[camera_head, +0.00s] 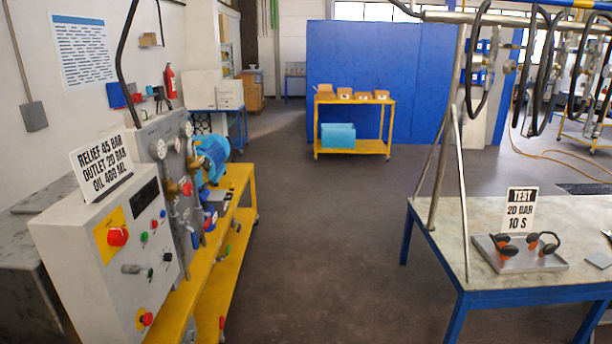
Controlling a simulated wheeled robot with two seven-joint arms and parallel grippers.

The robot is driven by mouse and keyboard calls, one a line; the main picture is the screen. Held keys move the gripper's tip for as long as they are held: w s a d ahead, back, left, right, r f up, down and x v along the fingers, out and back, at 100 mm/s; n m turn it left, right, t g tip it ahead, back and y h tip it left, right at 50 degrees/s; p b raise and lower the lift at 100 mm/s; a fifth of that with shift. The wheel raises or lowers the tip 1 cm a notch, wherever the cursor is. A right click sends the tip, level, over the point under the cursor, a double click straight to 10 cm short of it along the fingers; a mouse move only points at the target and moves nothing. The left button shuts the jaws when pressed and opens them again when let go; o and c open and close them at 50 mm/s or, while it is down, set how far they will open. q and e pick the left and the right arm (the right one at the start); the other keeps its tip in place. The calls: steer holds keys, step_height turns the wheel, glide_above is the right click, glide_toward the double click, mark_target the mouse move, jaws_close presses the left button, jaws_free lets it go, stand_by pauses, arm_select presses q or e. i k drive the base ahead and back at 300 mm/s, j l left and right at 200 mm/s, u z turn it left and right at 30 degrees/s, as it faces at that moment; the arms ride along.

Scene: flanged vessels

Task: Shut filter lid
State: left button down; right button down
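I cannot make out a filter or a filter lid in the head view. A grey control cabinet (105,255) with a red emergency button stands at the left. Behind it a grey panel (160,170) carries gauges and valves, next to a blue motor-like unit (212,152). These stand on a yellow bench (235,180). Neither of my grippers shows in this view.
A blue-legged table (440,238) stands at the right with a TEST sign (520,208) and a tray of ear defenders (520,262). Hoses hang above it. A yellow cart (353,125) stands at the back before a blue partition (376,60). The middle floor is clear.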

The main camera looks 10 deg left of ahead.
mark_target(204, 193)
steer(key=i+u, duration=0.15)
steer(key=i, duration=1.5)
steer(key=i+l+u, duration=0.1)
steer(key=i+u, duration=0.4)
steer(key=i+l+u, duration=0.3)
steer(key=i+u, duration=0.15)
steer(key=i+l+u, duration=0.5)
steer(key=i+u, duration=0.45)
steer(key=i+l+u, duration=0.15)
steer(key=u, duration=0.35)
steer(key=i+l+u, duration=0.25)
steer(key=u, duration=0.2)
steer(key=i+l+u, duration=0.2)
steer(key=l+u, duration=0.3)
